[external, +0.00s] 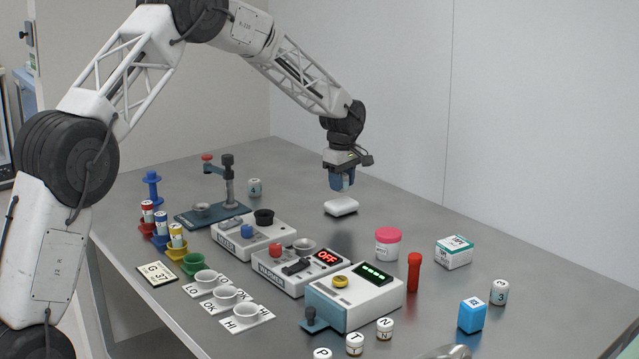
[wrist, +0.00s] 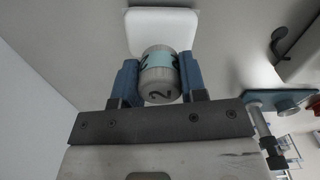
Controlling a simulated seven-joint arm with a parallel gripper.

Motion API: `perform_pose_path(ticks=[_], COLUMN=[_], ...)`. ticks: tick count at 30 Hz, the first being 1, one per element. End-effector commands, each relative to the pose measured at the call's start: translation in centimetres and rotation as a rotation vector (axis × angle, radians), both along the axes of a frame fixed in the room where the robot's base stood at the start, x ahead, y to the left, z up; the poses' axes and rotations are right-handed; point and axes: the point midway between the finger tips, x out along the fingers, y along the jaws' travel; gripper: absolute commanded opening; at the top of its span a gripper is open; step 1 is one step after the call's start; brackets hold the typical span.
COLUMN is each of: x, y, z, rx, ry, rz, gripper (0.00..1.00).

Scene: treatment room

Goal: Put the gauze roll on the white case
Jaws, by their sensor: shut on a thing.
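A gauze roll (wrist: 160,76), pale with a teal band and a dark "2" on its end, is between the blue fingers of my gripper (wrist: 160,84) in the wrist view. My gripper is shut on it. The white case (wrist: 162,28), a rounded white block, lies beyond the roll there. In the external view my gripper (external: 342,184) points down just above the white case (external: 341,206), with a small gap between fingertips and case. The roll is mostly hidden by the fingers there, so I cannot tell whether it touches the case.
A pink-lidded jar (external: 388,243), a teal-and-white box (external: 454,252) and a red tube (external: 414,272) stand to the right and nearer. The table around the case is clear.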

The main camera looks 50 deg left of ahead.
Motion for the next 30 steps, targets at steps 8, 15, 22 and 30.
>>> perform_pose_path(ticks=[8,15,22,30], x=[0.0,0.0,0.0,0.0], y=[0.0,0.0,0.0,0.0], z=[-2.7,-2.8,-3.1,-3.1], rx=[0.0,0.0,0.0,0.0], ry=[0.001,0.001,0.001,0.001], rz=[0.0,0.0,0.0,0.0], gripper=[0.17,0.17,0.17,0.64])
